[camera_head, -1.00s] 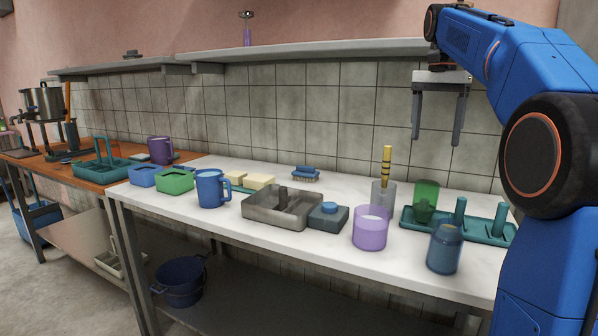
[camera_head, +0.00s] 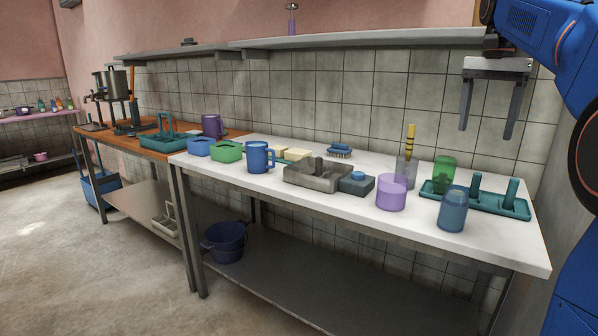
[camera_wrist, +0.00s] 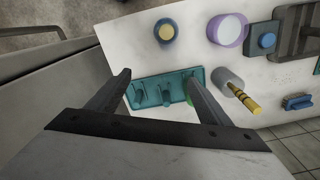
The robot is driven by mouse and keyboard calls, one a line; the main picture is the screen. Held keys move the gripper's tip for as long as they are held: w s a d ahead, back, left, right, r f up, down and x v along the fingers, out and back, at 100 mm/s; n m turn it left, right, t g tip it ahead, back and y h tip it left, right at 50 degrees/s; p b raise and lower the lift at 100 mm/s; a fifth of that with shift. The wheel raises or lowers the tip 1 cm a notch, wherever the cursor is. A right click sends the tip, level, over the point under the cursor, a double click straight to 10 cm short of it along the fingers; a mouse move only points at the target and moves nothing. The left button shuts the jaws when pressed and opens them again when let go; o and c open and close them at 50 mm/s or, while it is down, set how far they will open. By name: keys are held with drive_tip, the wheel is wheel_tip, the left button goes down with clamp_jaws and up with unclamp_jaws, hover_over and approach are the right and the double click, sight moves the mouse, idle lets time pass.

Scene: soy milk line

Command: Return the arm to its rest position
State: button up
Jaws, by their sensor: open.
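My gripper (camera_head: 488,118) hangs from my blue arm at the upper right of the head view, fingers pointing down and apart. It is open and empty, above the right end of the white counter (camera_head: 285,222). In the wrist view my gripper's fingers (camera_wrist: 165,95) spread over the teal peg rack (camera_wrist: 152,92), well above it. Nothing is between the fingers. The rack also shows in the head view (camera_head: 490,205), with a green cup (camera_head: 445,173) at its left end. My arm's upper part is cut off by the right edge of the head view.
A blue jar (camera_head: 452,210), a purple cup (camera_head: 391,193) and a grey holder with a yellow-striped stick (camera_head: 410,143) stand near the rack. A wall shelf (camera_head: 360,41) runs behind the counter. Open floor (camera_head: 60,255) lies at the left.

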drive_tip(key=s+a+f+n+t, duration=0.1)
drive_tip(key=s+a+f+n, duration=0.2)
drive_tip(key=s+f, duration=0.6)
drive_tip(key=s+a+f+n+t, duration=0.2)
drive_tip(key=s+a+f+n, duration=0.2)
drive_tip(key=s+a+f, duration=0.3)
drive_tip(key=s+a+f+n+t, duration=0.1)
drive_tip(key=s+a+f+n, duration=0.3)
drive_tip(key=s+f, duration=0.9)
wheel_tip(320, 180, down, 6)
drive_tip(key=shift+s+a+f+t, duration=0.2)
drive_tip(key=shift+s+a+t, duration=0.1)
drive_tip(key=shift+a, duration=0.2)
